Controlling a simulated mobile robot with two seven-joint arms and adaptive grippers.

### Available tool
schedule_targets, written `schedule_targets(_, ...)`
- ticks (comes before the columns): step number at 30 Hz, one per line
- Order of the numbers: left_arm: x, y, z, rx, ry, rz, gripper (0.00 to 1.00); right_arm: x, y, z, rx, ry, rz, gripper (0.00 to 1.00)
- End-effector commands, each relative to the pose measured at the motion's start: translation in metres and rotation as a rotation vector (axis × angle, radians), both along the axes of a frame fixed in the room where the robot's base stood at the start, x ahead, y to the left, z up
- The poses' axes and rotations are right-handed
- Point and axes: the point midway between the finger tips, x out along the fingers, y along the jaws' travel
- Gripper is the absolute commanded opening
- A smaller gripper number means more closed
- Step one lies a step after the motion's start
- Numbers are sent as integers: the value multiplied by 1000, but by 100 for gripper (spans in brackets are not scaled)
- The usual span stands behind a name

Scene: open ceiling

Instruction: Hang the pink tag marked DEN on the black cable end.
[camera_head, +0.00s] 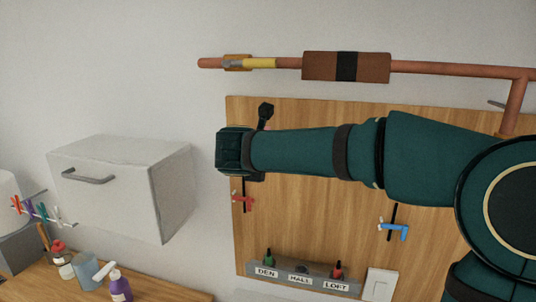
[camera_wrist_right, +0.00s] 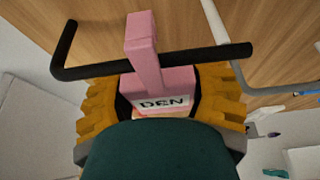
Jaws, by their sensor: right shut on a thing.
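The pink tag (camera_wrist_right: 160,84) has a white label reading DEN and a narrow pink upper part. My right gripper (camera_wrist_right: 162,108) is shut on it, with yellow ridged fingers on both sides. In the head view my right gripper (camera_head: 235,150) is in front of the wooden board's left side, and the tag is hidden. A black piece (camera_head: 265,112) shows just above it. My left gripper is not in view.
The wooden board (camera_head: 330,225) carries a red piece (camera_head: 243,201), a blue piece (camera_head: 393,230) and a labelled grey strip (camera_head: 310,282). A copper pipe (camera_head: 440,68) runs above. A white cabinet (camera_head: 105,195) is left, with several coloured pieces (camera_head: 40,210) beyond it.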

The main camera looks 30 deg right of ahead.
Motion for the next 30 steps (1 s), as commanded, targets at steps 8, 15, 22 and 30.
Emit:
schedule_targets(8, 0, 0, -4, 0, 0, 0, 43, 0, 0, -6, 0, 0, 0, 22)
schedule_targets(15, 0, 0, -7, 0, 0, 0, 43, 0, 0, -10, 0, 0, 0, 22)
schedule_targets(22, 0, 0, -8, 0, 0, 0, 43, 0, 0, -12, 0, 0, 0, 22)
schedule_targets(30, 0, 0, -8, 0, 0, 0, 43, 0, 0, -12, 0, 0, 0, 96)
